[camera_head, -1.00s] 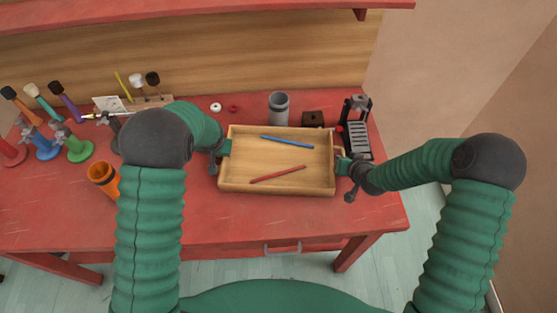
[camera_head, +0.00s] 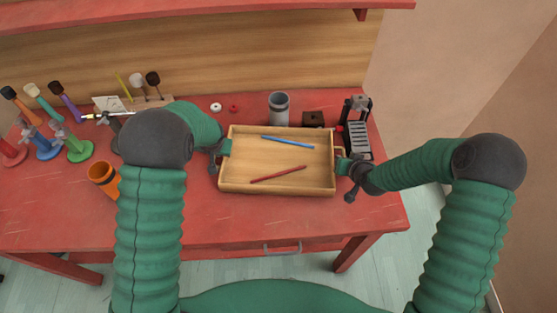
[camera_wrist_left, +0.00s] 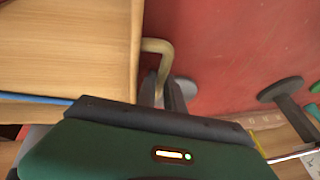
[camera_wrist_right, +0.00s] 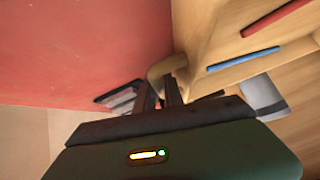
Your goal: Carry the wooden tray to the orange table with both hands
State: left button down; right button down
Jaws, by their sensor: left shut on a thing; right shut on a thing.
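The wooden tray (camera_head: 277,180) is over the red table in the head view, with a blue stick (camera_head: 287,142) and a red stick (camera_head: 278,174) lying in it. My left gripper (camera_head: 225,147) is shut on the tray's left handle, which shows as a curved bar in the left wrist view (camera_wrist_left: 158,50). My right gripper (camera_head: 343,166) is shut on the right handle, seen in the right wrist view (camera_wrist_right: 166,68). The tray looks about level; whether it touches the table cannot be told. No orange table is in view.
The red table (camera_head: 200,225) also holds an orange cup (camera_head: 103,177), a grey cylinder (camera_head: 279,107), a dark brown block (camera_head: 313,118) and a black rack (camera_head: 357,128). Several coloured stands (camera_head: 45,145) are at the left. A red shelf (camera_head: 150,10) hangs above.

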jog(key=shift+r, duration=0.1)
dwell(0.7)
